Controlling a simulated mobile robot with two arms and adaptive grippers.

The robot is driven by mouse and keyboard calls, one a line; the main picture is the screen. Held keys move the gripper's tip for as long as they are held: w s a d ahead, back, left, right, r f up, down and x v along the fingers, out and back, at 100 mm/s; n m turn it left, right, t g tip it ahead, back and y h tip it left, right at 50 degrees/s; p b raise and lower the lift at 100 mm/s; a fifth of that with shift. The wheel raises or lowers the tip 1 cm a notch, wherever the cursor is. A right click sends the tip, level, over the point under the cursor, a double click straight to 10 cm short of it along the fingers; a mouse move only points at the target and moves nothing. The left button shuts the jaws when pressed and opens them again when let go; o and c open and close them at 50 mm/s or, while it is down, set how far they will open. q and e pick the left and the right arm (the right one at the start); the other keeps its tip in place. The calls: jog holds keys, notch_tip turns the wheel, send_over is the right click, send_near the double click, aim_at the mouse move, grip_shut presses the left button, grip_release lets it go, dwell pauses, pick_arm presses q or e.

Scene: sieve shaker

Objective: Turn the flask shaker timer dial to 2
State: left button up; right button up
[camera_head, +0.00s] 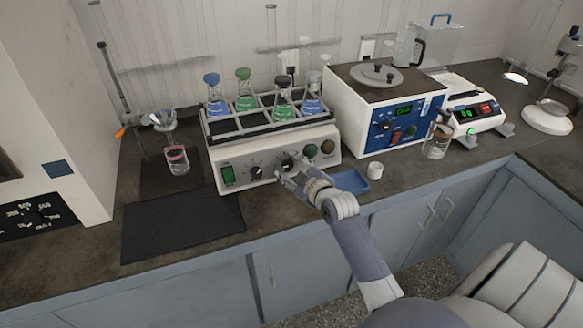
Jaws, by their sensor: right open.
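The flask shaker (222,157) stands on the dark counter, with several stoppered flasks of blue and green liquid in its rack. Its cream front panel has a green-lit switch (228,176) at the left, a black dial (256,172), a second dark dial (287,164) further right, and a green and an amber round button. My right gripper (287,180) is open in front of the panel, its fingers close to the second dial and partly covering it. I cannot tell whether they touch it. The dial markings are too small to read. My left gripper is not in view.
A white and blue water bath (345,118) stands right of the shaker, with a jar (437,141) before it. A blue tray (351,181) and small white cup (375,170) sit near my right gripper. A black mat (182,226) lies at the front left, clear.

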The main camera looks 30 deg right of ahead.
jog(key=shift+w+f, duration=0.1)
jog(key=shift+w, duration=0.15)
jog(key=c, duration=1.1)
